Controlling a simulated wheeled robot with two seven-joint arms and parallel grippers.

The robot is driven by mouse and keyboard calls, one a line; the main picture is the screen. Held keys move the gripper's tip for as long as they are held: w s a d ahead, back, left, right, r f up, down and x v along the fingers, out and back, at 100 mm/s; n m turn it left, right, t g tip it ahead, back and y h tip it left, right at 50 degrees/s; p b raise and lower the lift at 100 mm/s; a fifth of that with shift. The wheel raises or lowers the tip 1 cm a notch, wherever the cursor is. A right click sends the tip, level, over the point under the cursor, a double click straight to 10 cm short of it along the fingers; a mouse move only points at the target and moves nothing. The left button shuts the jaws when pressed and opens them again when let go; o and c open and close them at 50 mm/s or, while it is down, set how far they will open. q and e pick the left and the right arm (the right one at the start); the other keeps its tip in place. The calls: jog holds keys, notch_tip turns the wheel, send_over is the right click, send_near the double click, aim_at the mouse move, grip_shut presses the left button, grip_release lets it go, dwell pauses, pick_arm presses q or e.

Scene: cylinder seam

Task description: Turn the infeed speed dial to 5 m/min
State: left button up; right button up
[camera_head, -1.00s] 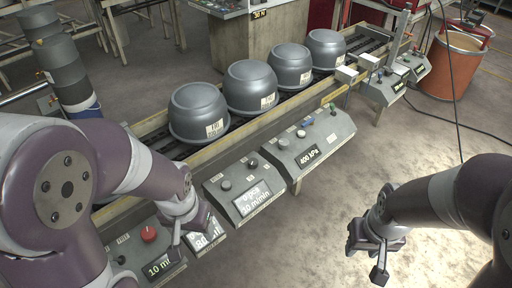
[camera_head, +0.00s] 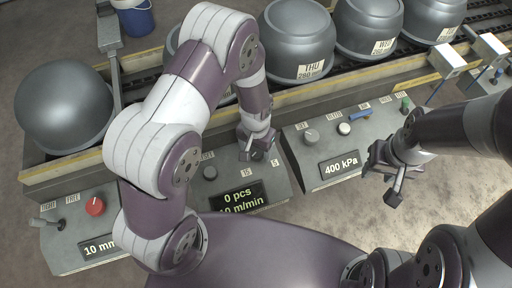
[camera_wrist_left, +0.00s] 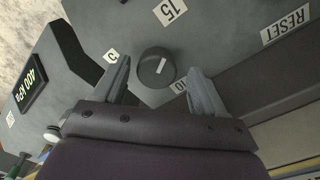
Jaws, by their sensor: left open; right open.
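The infeed speed dial (camera_wrist_left: 157,67) is a round dark knob with a white pointer line, in the left wrist view. Labels 5 (camera_wrist_left: 111,56), 15 (camera_wrist_left: 170,12) and 10 (camera_wrist_left: 181,85) surround it. The line slants up to the right. My left gripper (camera_wrist_left: 160,80) is open, with its fingers on either side of the dial; contact cannot be told. In the head view my left gripper (camera_head: 258,150) is over the panel and mostly hides the dial. The display (camera_head: 238,196) shows "0 pcs" and a partly covered m/min value. My right gripper (camera_head: 383,180) is open and empty.
A neighbouring panel (camera_head: 338,140) reads 400 kPa. A panel with a red knob (camera_head: 95,206) stands at left. Grey drums (camera_head: 300,42) sit on the conveyor behind the panels. A RESET label (camera_wrist_left: 286,26) is right of the dial.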

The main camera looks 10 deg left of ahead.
pick_arm(q)
jog(key=shift+s+d+f, duration=0.1)
jog(key=shift+s+d, duration=0.1)
jog(key=shift+s, duration=0.05)
jog(key=shift+w, duration=0.1)
jog(key=c, duration=1.1)
jog(key=shift+o, duration=0.2)
pick_arm(e)
jog(key=shift+s+d, duration=0.2)
jog(key=shift+s, duration=0.05)
pick_arm(q)
jog(key=shift+n, duration=0.3)
pick_arm(e)
jog(key=shift+r, duration=0.15)
pick_arm(q)
jog(key=shift+n+p, duration=0.5)
jog(key=shift+n, duration=0.4)
jog(key=n+p, duration=0.1)
jog(key=n, duration=0.2)
jog(key=shift+n, duration=0.3)
jog(key=n+p, duration=0.1)
jog(key=n, duration=0.4)
jog(key=shift+w+n, duration=0.1)
jog(key=shift+n, duration=0.3)
pick_arm(e)
notch_tip(320, 180, up, 3)
jog(key=shift+f, duration=0.1)
